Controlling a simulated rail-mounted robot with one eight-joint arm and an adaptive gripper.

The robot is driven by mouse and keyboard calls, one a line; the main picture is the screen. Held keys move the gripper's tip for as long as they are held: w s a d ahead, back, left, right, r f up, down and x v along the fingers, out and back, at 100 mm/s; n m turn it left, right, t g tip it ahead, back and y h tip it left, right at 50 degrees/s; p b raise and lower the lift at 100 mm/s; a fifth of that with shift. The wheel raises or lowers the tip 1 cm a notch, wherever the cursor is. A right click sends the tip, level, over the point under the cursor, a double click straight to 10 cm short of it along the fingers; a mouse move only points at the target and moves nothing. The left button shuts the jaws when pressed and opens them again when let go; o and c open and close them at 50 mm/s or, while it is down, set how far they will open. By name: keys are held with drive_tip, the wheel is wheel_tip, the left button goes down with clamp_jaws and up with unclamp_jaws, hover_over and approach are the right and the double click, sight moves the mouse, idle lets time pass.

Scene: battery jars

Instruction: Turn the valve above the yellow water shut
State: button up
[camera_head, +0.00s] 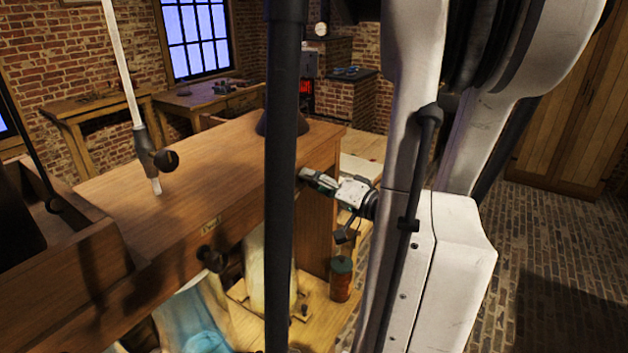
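A pale yellowish glass jar (256,262) stands below the bench, partly hidden by a dark vertical bar. I cannot be sure that it holds the yellow water. A dark round knob (210,258) sits by the bench's front edge, to the left of this jar and above a jar of blue water (203,330). Another dark valve knob (165,159) is on a pale tube above the bench top. Which valve belongs to the yellow water is unclear. My gripper (308,175) is at the bench's right end, apart from both visible knobs; its finger opening is too small to tell.
The wooden bench (215,165) fills the left and middle. An orange jar with a green lid (341,280) stands on the lower wooden shelf (315,318). A wooden box (70,268) is at the left. Brick floor at the right is clear.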

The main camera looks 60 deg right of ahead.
clamp_jaws()
drive_tip(key=m+b, duration=0.1)
drive_tip(key=m, duration=0.2)
drive_tip(key=shift+f+b, duration=0.1)
drive_tip(key=shift+b, duration=0.2)
drive_tip(key=shift+m+g+b, duration=0.3)
drive_tip(key=shift+m+b, duration=0.15)
drive_tip(key=shift+m, duration=0.85)
unclamp_jaws()
